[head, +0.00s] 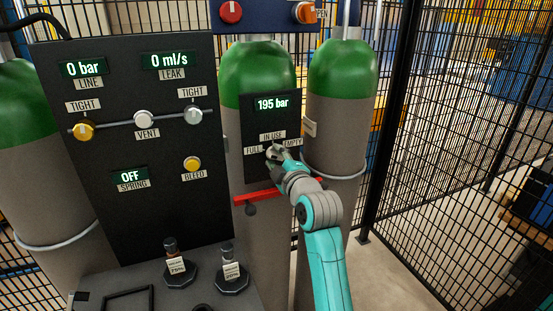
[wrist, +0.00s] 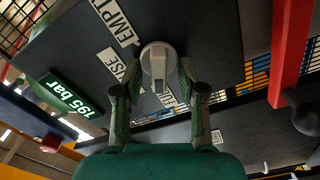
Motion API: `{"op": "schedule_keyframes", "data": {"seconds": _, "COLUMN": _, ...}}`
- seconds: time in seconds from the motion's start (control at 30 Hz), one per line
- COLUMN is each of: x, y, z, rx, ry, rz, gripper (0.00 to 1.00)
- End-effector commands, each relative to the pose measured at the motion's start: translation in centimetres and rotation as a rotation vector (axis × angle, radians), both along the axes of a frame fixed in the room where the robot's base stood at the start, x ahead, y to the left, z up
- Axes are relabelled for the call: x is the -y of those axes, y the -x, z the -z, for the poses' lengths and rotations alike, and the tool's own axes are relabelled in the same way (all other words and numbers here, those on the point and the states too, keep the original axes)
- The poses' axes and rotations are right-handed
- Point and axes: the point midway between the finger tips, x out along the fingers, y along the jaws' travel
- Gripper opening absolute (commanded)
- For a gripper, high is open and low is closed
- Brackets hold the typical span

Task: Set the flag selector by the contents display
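The contents display (head: 272,104) reads 195 bar on a dark panel in front of the gas cylinders; it also shows in the wrist view (wrist: 68,95). The flag selector (wrist: 158,62) is a round grey knob with a raised bar, below the display and among the labels IN USE, FULL and EMPTY. In the wrist view its bar points down, roughly towards the partly hidden FULL label. My gripper (head: 275,152) is at the selector, and its fingers (wrist: 158,68) are open on either side of the knob. I cannot tell whether they touch it.
A red bar (head: 258,196) sticks out below the panel near my gripper. To the left stands a larger dark panel (head: 150,230) with LINE and LEAK displays and several knobs. A black mesh fence (head: 440,130) closes the right side.

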Motion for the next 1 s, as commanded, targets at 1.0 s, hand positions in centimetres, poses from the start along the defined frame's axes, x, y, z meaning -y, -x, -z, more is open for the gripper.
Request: {"op": "schedule_keyframes", "data": {"seconds": 1.0, "x": 3.7, "y": 11.4, "z": 0.0, "rx": 0.0, "ry": 0.0, "rz": 0.0, "gripper": 0.41}}
